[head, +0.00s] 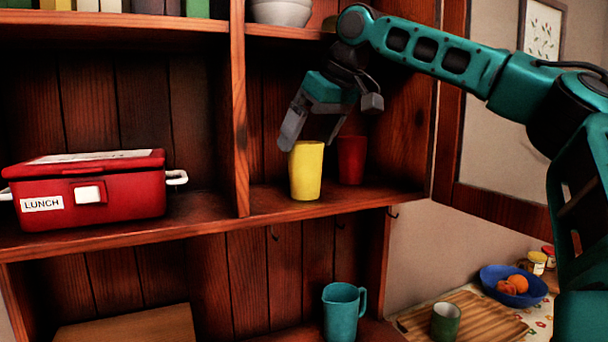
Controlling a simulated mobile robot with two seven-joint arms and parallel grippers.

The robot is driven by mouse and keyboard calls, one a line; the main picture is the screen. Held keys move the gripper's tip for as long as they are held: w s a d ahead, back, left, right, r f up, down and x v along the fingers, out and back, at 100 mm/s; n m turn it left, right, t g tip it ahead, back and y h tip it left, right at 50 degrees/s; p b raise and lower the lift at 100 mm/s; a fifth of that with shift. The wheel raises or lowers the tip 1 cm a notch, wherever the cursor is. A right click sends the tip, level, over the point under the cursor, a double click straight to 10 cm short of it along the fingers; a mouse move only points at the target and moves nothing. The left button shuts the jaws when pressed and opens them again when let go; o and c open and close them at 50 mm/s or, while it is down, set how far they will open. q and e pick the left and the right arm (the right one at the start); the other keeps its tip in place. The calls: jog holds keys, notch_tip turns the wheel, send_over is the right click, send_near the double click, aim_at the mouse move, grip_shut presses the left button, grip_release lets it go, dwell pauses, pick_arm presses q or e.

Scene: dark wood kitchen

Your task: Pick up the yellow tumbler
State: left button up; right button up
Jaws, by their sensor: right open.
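The yellow tumbler (306,172) stands upright on the middle shelf, in the right-hand compartment near the front edge. My right gripper (308,143) reaches in from the right and points down over the tumbler. It is open, with one finger at the tumbler's upper left and the other behind its right rim. I cannot tell whether either finger touches it. My left gripper is not in view.
A red cup (351,160) stands close behind the tumbler on the right. A wooden divider (240,110) rises on the left, with a red lunch box (92,190) beyond it. White bowls (282,13) sit on the shelf above. A teal jug (342,310) stands below.

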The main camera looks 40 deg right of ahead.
aim_at(302, 151)
jog(key=x, duration=0.4)
jog(key=shift+f, duration=0.3)
jog(key=shift+c, duration=0.2)
jog(key=c, duration=1)
jog(key=shift+s+d+r, duration=0.1)
jog(key=shift+r, duration=0.15)
